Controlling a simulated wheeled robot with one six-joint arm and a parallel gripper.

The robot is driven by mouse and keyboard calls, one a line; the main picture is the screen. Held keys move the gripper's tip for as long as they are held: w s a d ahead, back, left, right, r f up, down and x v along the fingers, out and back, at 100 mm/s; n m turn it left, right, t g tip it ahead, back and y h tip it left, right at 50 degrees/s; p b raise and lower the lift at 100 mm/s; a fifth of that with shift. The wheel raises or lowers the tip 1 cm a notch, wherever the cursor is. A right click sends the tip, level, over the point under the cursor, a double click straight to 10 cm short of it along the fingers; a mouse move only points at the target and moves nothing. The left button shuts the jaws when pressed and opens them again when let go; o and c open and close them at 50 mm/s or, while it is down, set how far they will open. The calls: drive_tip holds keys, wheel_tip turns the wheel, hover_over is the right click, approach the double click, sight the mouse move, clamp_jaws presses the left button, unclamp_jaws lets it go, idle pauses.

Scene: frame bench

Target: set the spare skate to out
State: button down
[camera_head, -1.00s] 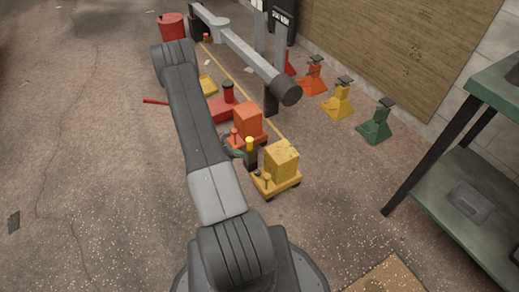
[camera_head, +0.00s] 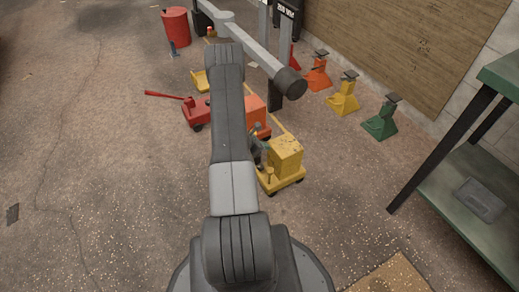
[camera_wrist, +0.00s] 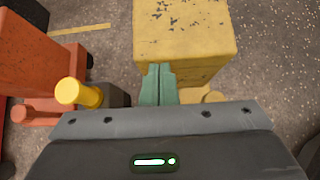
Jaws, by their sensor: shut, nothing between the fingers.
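A yellow wheeled skate (camera_head: 287,155) with a block body stands on the floor in front of my base. It fills the upper middle of the wrist view (camera_wrist: 185,30). An orange skate (camera_head: 258,118) stands just behind it, partly hidden by my arm, and shows at the left of the wrist view (camera_wrist: 30,60). I cannot tell which is the spare. My gripper (camera_wrist: 158,75) is shut and empty, its green fingertips over the near side of the yellow skate. A yellow-topped peg (camera_wrist: 78,93) stands left of the fingers. A yellow knob (camera_wrist: 213,97) is partly hidden right of them.
A red floor jack (camera_head: 196,112) with a long handle is left of the skates. Orange (camera_head: 317,76), yellow (camera_head: 343,100) and green (camera_head: 381,124) stands line the right. A green bench (camera_head: 465,195) is at right. A grey crane boom (camera_head: 255,52) overhangs behind. The left floor is open.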

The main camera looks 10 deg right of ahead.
drive_tip(key=shift+d, duration=0.1)
drive_tip(key=shift+w+d+b, duration=0.2)
drive_tip(key=shift+d+b, duration=0.2)
drive_tip(key=shift+d, duration=0.1)
drive_tip(key=shift+w+d+b, duration=0.15)
drive_tip(key=shift+d+b, duration=0.2)
drive_tip(key=shift+d, duration=0.1)
drive_tip(key=a+f+p+v, duration=0.1)
drive_tip(key=f+p+v, duration=0.1)
drive_tip(key=v, duration=1.1)
drive_tip(key=shift+s+a, duration=0.35)
